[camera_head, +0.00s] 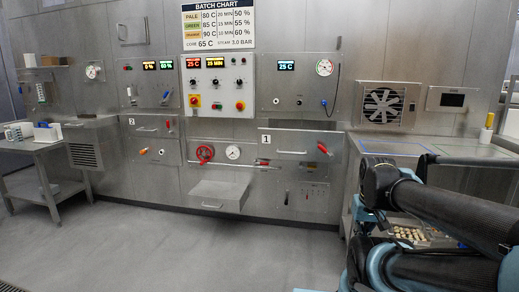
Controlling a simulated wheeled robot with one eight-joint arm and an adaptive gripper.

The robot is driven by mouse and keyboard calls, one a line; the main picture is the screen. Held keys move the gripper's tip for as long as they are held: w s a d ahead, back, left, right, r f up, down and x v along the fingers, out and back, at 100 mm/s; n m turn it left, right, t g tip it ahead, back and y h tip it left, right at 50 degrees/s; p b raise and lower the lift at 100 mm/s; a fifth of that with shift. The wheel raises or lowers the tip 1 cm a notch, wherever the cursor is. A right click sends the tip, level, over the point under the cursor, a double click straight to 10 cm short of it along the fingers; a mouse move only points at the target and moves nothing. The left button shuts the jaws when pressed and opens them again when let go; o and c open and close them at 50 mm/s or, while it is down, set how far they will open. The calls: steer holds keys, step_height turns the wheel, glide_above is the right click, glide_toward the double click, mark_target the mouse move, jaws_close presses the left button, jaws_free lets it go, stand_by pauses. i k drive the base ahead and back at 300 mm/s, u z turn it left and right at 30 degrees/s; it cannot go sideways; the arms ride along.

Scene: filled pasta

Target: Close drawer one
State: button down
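Drawer one (290,142), a steel front with a white "1" label (264,138) and a bar handle (293,153), is in the back wall right of centre. Its front looks set forward of the panels around it, so it appears pulled out; how far is hard to tell. My arm (430,210), black with blue-grey joints, fills the lower right, well to the right of the drawer. I cannot make out the gripper's fingers.
Drawer two (150,127), labelled "2", is further left. A steel box-like tray (220,192) juts out low at centre. A red valve wheel (205,153) is above it. A side table (40,146) stands at left, a counter (400,145) at right. The grey floor (170,250) is clear.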

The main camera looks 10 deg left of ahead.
mark_target(292, 144)
steer(key=i, duration=1)
